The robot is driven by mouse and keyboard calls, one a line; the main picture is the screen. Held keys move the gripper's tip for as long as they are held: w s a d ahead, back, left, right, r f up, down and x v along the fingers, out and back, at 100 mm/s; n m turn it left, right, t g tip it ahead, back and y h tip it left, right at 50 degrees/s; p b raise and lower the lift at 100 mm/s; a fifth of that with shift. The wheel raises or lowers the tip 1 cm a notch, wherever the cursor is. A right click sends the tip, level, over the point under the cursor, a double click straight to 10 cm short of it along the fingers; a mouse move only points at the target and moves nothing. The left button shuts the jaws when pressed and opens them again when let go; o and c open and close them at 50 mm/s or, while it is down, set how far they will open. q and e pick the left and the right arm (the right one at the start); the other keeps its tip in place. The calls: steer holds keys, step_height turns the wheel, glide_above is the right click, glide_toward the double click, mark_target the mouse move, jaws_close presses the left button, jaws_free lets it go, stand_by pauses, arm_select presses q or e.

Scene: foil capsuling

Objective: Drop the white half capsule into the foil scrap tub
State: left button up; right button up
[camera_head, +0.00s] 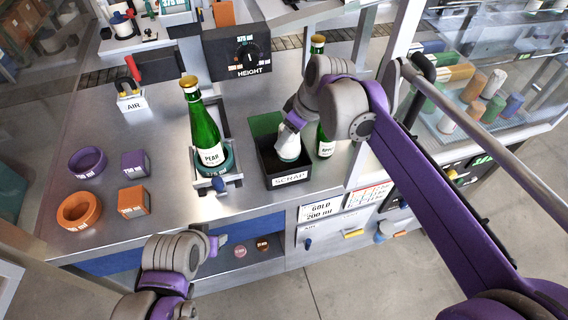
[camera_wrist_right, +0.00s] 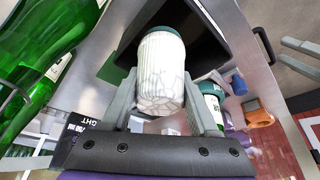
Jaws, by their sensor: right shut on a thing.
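My right gripper (camera_head: 290,128) points down over the scrap tub (camera_head: 289,178), a black open box labelled SCRAP at the bench's front edge. It is shut on the white half capsule (camera_head: 289,147), which shows at or just above the tub's opening. In the right wrist view the white half capsule (camera_wrist_right: 160,75) is crinkled, with a dark green end, between the two grey fingers (camera_wrist_right: 162,110). The dark tub (camera_wrist_right: 205,50) lies beyond it. I cannot tell how deep the capsule sits. My left gripper (camera_head: 220,243) is in front of the bench, away from the tub.
A green bottle (camera_head: 204,135) stands in a holder left of the tub. Another green bottle (camera_head: 325,143) stands close on the tub's right. Purple (camera_head: 87,162) and orange (camera_head: 79,209) rings lie at the bench's left. A height dial box (camera_head: 240,54) stands behind.

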step_height(320, 180, down, 2)
steer(key=shift+f+b, duration=0.25)
steer(key=shift+b, duration=0.25)
arm_select(q)
steer(key=shift+s+f, duration=0.2)
steer(key=shift+f, duration=0.3)
steer(key=shift+s+f, duration=0.15)
steer(key=shift+f, duration=0.3)
arm_select(e)
steer(key=o, duration=0.8)
steer(key=shift+o, duration=0.2)
steer(key=shift+r, duration=0.15)
step_height(320, 180, up, 10)
steer(key=shift+f+p, duration=0.1)
steer(key=shift+p, duration=0.35)
arm_select(q)
steer(key=shift+w+r, duration=0.2)
steer(key=shift+r, duration=0.3)
